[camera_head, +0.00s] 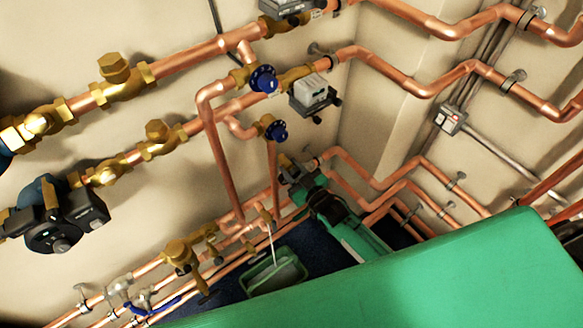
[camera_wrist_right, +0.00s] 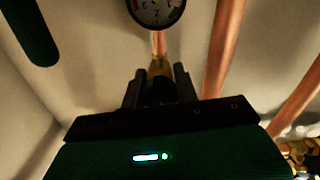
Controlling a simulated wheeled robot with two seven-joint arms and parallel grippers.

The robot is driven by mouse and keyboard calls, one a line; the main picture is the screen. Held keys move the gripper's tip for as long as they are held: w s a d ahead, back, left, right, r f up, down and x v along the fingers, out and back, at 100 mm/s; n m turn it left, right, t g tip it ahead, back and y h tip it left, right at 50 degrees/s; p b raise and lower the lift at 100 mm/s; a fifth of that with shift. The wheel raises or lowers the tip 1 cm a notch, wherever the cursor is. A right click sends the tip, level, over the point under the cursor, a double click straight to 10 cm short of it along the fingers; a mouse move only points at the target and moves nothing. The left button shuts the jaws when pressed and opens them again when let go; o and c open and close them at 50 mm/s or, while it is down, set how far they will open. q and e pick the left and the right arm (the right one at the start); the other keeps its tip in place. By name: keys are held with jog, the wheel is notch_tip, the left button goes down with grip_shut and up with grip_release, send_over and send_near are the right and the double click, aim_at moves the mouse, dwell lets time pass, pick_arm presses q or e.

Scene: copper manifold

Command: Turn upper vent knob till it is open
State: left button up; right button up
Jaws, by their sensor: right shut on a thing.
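My right gripper (camera_head: 287,171) reaches in at the middle of the head view, in front of the lower copper pipes. In the right wrist view its fingers (camera_wrist_right: 160,88) are shut on a small dark part at the end of a brass fitting (camera_wrist_right: 159,67), which I take for the vent knob. The fingers and shadow hide most of it, so how far it is turned cannot be seen. My left gripper is not in view.
Two blue handwheels, one upper (camera_head: 263,78) and one lower (camera_head: 276,130), sit on the pipes above my right gripper. A green tub (camera_head: 274,283) stands below, with a thin pale line running down to it. A dark pump (camera_head: 55,220) is at left. Copper pipes crowd the walls.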

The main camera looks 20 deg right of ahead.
jog(key=n, duration=0.2)
jog(key=shift+n, duration=0.4)
jog(key=n, duration=0.2)
jog(key=shift+n, duration=0.4)
jog(key=n, duration=0.2)
jog(key=shift+n, duration=0.3)
jog(key=n, duration=0.2)
jog(key=shift+n, duration=0.4)
jog(key=shift+n+b, duration=0.4)
jog(key=shift+n, duration=0.5)
jog(key=shift+f+n+b, duration=0.1)
jog(key=shift+n+b, duration=0.25)
jog(key=shift+n, duration=0.55)
jog(key=n+b, duration=0.1)
jog(key=n, duration=0.2)
jog(key=shift+n+b, duration=0.3)
jog(key=shift+n, duration=0.1)
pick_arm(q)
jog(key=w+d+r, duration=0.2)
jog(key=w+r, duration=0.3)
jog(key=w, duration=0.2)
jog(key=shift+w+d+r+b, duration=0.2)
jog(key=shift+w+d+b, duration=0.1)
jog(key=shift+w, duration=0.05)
pick_arm(e)
jog(key=shift+n, duration=0.9)
